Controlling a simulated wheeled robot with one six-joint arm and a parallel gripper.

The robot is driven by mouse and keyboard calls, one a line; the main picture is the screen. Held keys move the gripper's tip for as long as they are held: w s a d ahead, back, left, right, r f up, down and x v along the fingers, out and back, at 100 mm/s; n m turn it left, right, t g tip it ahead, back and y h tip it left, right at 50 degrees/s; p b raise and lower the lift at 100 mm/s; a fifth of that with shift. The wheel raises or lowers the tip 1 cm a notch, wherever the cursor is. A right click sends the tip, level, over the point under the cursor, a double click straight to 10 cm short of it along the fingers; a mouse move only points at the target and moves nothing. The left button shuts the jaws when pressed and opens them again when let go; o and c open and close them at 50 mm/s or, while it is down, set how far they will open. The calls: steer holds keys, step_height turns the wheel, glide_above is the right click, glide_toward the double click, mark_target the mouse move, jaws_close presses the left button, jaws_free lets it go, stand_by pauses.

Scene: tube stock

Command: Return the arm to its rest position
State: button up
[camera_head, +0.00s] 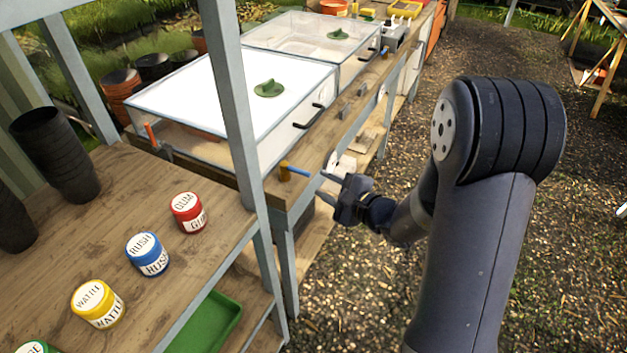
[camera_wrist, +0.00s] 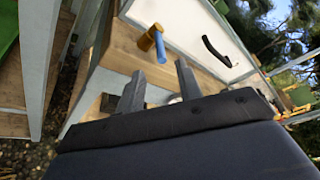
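My gripper (camera_head: 321,185) is at the end of my arm, which reaches out in front of the bench end in the head view. In the wrist view its two fingers (camera_wrist: 160,67) stand apart with nothing held between them. A brass tap (camera_head: 284,171) with a blue lever (camera_head: 300,172) sits at the bench corner, just left of the fingers. In the wrist view the tap (camera_wrist: 150,38) and lever (camera_wrist: 160,50) show just beyond the fingertips. I cannot tell whether the lever touches a finger.
A bench frame (camera_head: 289,262) and white-lidded propagator box (camera_head: 230,90) stand left of my gripper. A shelf (camera_head: 150,190) nearer holds red (camera_head: 188,212), blue (camera_head: 147,254) and yellow (camera_head: 97,303) jars and black pots (camera_head: 55,150). Open gravel (camera_head: 350,290) lies right.

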steer(key=shift+v, duration=1.1)
